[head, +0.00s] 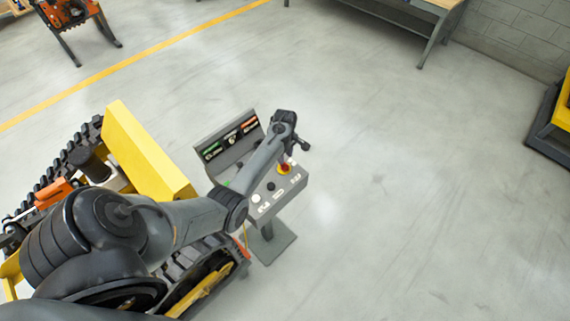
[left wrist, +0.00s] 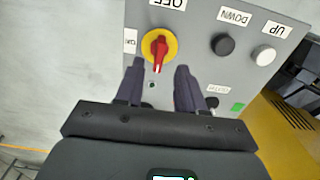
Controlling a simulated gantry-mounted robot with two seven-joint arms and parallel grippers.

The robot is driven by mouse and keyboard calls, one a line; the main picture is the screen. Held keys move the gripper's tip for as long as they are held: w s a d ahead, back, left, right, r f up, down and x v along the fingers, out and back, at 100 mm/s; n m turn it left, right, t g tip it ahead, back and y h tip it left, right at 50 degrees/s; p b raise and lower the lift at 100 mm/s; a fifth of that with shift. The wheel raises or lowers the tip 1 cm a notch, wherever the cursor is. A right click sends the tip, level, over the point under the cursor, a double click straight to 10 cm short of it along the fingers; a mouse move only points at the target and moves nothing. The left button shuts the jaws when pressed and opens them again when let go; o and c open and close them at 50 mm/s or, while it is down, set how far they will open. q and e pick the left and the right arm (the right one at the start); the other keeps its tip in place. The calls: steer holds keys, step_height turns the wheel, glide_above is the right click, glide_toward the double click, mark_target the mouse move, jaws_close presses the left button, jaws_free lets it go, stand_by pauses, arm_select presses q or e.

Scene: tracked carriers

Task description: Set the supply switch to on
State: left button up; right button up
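The supply switch is a red rotary handle on a round yellow plate (left wrist: 158,48), on a grey control panel. It also shows in the head view as a small red and yellow knob (head: 284,168). In the left wrist view the handle lies upright in the picture, in line with the OFF label (left wrist: 167,3); the ON label (left wrist: 130,41) is to its left. My left gripper (left wrist: 159,74) is open, with one finger on each side of the handle's lower end; I cannot tell whether either touches it. My right gripper is not in view.
The panel also has a black DOWN button (left wrist: 223,44) and a white UP button (left wrist: 264,55). The control stand (head: 268,243) stands beside a tracked carrier with a yellow bed (head: 145,150). A bench (head: 430,35) stands at the back.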

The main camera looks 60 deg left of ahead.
mark_target(284, 165)
arm_select(q)
steer(key=shift+f+b, duration=0.35)
steer(key=shift+f, duration=2.75)
jaws_close()
